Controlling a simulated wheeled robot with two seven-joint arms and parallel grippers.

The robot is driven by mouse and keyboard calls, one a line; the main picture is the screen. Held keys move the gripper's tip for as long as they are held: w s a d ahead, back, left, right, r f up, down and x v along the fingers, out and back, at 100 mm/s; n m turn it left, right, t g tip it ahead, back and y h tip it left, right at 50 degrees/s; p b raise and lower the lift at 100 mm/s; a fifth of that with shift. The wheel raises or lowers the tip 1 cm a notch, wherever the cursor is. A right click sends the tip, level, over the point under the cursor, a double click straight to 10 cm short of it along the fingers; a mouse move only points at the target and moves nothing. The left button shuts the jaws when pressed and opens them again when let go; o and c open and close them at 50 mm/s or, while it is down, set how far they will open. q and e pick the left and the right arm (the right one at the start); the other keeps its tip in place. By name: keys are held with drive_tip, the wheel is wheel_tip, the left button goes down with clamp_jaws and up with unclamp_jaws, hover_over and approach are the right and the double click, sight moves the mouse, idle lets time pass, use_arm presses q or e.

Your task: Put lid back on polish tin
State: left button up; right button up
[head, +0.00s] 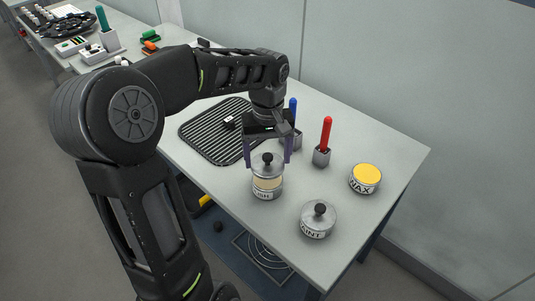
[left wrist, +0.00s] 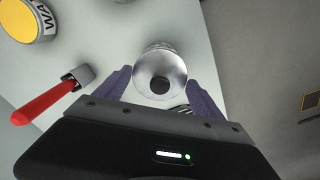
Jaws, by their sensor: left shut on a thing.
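The polish tin (head: 267,193) is a light round tin with a dark, partly legible label, standing near the table's front edge. A cream-coloured surface shows at its top. The grey metal lid (head: 262,167) with a black knob is just above it, apparently apart from it, and covers part of the tin's top. My left gripper (head: 268,160) is over the tin, its purple fingers at either side of the lid. In the left wrist view the lid (left wrist: 148,66) sits between the fingertips (left wrist: 160,82). My right gripper is not in view.
An open WAX tin (head: 366,178) with yellow contents stands to the right. A lidded tin (head: 317,220) stands near the front edge. A red-handled tool (head: 326,133) and a blue-handled one (head: 293,108) stand in holders behind. A black ribbed mat (head: 205,133) lies to the left.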

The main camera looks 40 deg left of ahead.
use_arm(q)
drive_tip(key=shift+f+b, duration=1.65)
drive_tip(key=shift+f, duration=0.85)
drive_tip(key=shift+f, duration=0.15)
idle(0.4)
drive_tip(key=o, duration=1.3)
drive_tip(key=shift+r+p, duration=2.6)
drive_tip(key=shift+r, duration=0.95)
drive_tip(key=shift+c, duration=0.5)
